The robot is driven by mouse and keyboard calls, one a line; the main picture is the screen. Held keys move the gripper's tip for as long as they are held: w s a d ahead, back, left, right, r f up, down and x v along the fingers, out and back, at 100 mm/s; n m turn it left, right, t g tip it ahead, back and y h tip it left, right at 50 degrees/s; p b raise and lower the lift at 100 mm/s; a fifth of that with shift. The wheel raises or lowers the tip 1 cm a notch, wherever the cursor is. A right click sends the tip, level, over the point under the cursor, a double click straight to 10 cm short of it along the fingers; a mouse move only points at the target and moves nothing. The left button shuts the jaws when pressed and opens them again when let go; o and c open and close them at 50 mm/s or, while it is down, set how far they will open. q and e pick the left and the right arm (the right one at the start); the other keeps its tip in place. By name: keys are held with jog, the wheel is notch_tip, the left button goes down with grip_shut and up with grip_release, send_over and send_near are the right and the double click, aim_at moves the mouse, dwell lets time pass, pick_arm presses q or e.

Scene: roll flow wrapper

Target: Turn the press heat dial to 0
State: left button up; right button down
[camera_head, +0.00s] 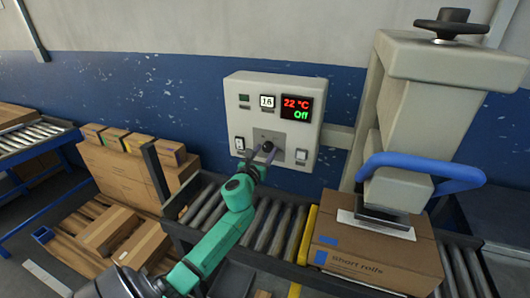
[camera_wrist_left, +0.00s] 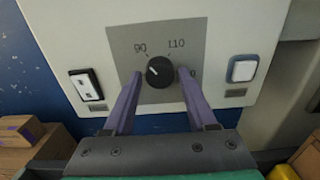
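The press heat dial (camera_wrist_left: 159,72), a round black knob on a grey plate, is on the control box (camera_head: 232,92). Its light mark seems to point up-left, towards the printed 90. A 110 is printed at upper right, and another number is partly hidden behind the right finger. My left gripper (camera_wrist_left: 159,75) is open, with one purple finger on each side of the dial and small gaps visible; I cannot tell how deep the tips reach. In the head view my left gripper (camera_head: 264,154) is at the dial. The display (camera_head: 297,107) reads 22 °C and Off. My right gripper is not in view.
A white rocker switch (camera_wrist_left: 87,86) is left of the dial and a square button (camera_wrist_left: 242,68) is right of it. The press (camera_head: 418,120) with a blue handle stands at right over a carton (camera_head: 375,250). A roller conveyor (camera_head: 272,230) runs below the box.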

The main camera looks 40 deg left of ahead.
pick_arm(q)
grip_shut()
jog(key=shift+n, duration=0.5)
jog(key=n, duration=0.2)
jog(key=shift+n, duration=0.4)
jog(key=n, duration=0.3)
jog(key=shift+n, duration=0.3)
jog(key=n, duration=0.6)
jog(key=shift+d+n, duration=0.1)
jog(key=shift+n, duration=0.2)
